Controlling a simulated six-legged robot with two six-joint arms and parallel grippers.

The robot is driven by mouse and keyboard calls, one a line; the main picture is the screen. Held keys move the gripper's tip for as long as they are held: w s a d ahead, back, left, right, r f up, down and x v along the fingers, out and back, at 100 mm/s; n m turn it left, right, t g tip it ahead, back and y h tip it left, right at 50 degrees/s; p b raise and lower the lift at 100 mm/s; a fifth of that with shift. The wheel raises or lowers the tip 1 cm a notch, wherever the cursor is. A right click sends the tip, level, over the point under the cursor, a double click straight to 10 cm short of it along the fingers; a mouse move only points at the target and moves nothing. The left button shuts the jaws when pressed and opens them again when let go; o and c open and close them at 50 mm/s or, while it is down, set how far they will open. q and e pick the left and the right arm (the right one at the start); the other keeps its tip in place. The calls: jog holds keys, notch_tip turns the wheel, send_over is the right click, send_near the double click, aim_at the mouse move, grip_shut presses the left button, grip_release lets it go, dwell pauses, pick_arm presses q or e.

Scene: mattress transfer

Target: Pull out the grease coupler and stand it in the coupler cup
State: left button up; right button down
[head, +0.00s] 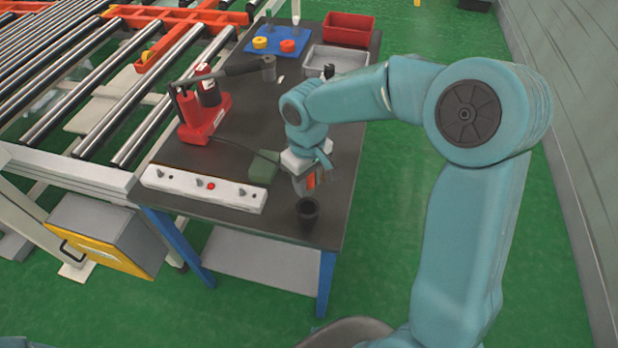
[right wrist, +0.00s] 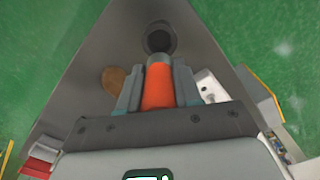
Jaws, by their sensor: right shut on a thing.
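My right gripper (head: 310,182) is shut on the grease coupler, an orange piece with a grey end (right wrist: 158,88). In the head view only a bit of the coupler's orange (head: 311,180) shows between the fingers. The black coupler cup (head: 307,209) stands near the table's front right corner, just in front of and below the gripper. In the right wrist view the cup (right wrist: 160,37) lies just beyond the coupler's grey end, its dark opening visible. Whether the coupler's end overlaps the cup's rim I cannot tell. My left gripper is not in view.
A red grease pump (head: 204,115) with a long lever and dark hose stands behind on the table (head: 330,225). A grey tray (head: 335,60) and red bin (head: 348,28) are farther back.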

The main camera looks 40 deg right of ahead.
jog(key=shift+s, duration=0.1)
jog(key=shift+f, duration=0.2)
notch_tip(320, 180, down, 6)
jog(key=b, duration=0.4)
jog(key=shift+r+b, duration=0.25)
jog(key=shift+b, duration=0.15)
jog(key=shift+r, duration=0.1)
jog(key=shift+f+b, duration=1)
jog(key=shift+f, duration=0.15)
dwell(0.8)
jog(key=c, duration=0.7)
grip_release()
notch_tip(320, 180, up, 16)
jog(key=shift+r+p, duration=0.2)
jog(key=shift+p, duration=0.75)
